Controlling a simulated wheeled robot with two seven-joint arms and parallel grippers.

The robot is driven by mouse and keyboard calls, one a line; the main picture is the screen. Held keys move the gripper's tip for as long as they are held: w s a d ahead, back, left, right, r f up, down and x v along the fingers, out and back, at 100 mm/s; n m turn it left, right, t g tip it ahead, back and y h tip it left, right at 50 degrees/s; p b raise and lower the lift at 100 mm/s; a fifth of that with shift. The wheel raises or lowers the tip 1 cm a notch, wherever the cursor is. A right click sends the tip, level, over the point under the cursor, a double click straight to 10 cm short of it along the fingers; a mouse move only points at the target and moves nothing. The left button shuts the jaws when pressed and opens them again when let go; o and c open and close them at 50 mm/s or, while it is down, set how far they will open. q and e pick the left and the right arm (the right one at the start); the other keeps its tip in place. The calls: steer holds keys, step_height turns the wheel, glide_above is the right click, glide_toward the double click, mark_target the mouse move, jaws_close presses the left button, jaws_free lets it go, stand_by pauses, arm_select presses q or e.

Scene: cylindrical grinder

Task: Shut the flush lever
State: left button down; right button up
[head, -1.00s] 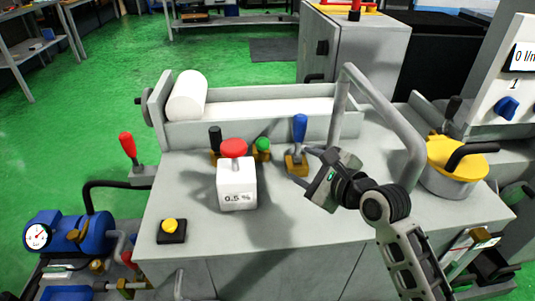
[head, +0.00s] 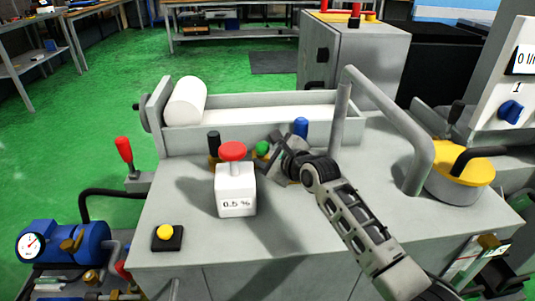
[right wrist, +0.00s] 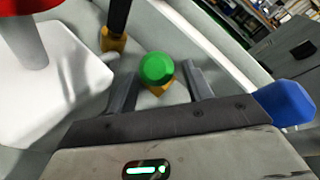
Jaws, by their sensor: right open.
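Several coloured levers stand behind the white box on the grey machine top; no label shows which is the flush lever. The green-knobbed one (head: 262,148) stands between the black-handled lever (head: 214,142) and the blue-handled lever (head: 301,126). My right gripper (head: 277,146) is open close beside the green knob. In the right wrist view, the green knob (right wrist: 158,68) appears between the spread fingers (right wrist: 160,80), with gaps on both sides. The blue handle (right wrist: 288,102) lies outside them to the right. In the head view my right arm hides the blue lever's base.
A white box marked 0.5 % with a red knob (head: 236,190) stands just left of my gripper. A bent grey pipe (head: 395,115) rises on the right, near a yellow-lidded pot (head: 462,163). A trough with a white roll (head: 186,101) lies behind.

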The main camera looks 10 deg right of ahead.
jaws_close()
steer(key=p, duration=0.1)
steer(key=r+p, duration=0.1)
steer(key=p, duration=0.1)
steer(key=shift+w+r, duration=0.25)
steer(key=shift+w, duration=0.05)
steer(key=shift+g+p, duration=0.3)
steer(key=shift+p, duration=0.3)
steer(key=shift+w+f+m+g+p, duration=0.15)
steer(key=shift+m+g+p, duration=0.15)
steer(key=shift+p, duration=0.3)
arm_select(q)
steer(key=shift+a+r+g, duration=0.15)
steer(key=shift+r+g, duration=0.15)
steer(key=shift+r, duration=0.65)
arm_select(e)
steer(key=shift+f, duration=0.1)
